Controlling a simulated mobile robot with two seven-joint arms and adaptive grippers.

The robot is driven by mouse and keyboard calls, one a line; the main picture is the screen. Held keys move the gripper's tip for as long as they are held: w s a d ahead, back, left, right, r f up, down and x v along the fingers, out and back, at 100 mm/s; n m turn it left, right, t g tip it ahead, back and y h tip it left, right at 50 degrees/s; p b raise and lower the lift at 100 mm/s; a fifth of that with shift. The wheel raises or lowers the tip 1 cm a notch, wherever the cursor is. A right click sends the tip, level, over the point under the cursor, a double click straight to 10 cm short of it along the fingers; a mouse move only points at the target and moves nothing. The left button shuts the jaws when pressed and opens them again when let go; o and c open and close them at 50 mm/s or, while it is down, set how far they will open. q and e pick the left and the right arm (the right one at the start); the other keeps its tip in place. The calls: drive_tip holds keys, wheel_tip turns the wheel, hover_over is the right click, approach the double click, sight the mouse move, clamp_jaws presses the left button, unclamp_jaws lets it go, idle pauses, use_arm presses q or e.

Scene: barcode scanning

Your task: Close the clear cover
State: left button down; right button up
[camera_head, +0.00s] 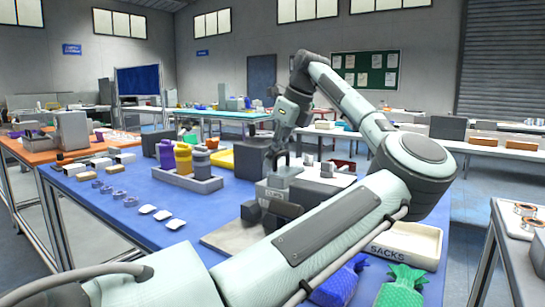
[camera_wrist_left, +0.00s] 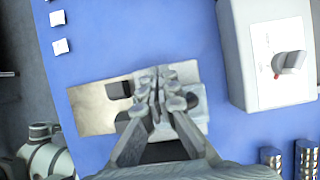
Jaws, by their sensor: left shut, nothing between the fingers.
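My left gripper (camera_head: 278,160) points down over a grey fixture (camera_head: 272,203) on the blue table. In the left wrist view the gripper (camera_wrist_left: 158,85) has its fingers together with nothing between them, above the fixture (camera_wrist_left: 196,98). The fixture sits on a beige base plate (camera_wrist_left: 92,108), which also shows in the head view (camera_head: 228,240). I cannot make out a clear cover as a separate part, nor whether the fingertips touch the fixture. The gripper and arm hide part of it. My right gripper is not in view.
A grey box with a knob (camera_wrist_left: 262,85) stands right of the fixture in the wrist view. Colored bottles (camera_head: 183,160) stand in a grey holder at left. A tray marked SACKS (camera_head: 415,245) and blue and green sacks (camera_head: 402,287) lie at right. Small white pieces (camera_head: 162,214) lie at left.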

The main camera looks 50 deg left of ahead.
sight(291, 170)
use_arm(q)
drive_tip(key=shift+r, duration=0.95)
drive_tip(key=v, duration=1.1)
drive_tip(key=shift+d+r, duration=0.2)
drive_tip(key=shift+r, duration=0.1)
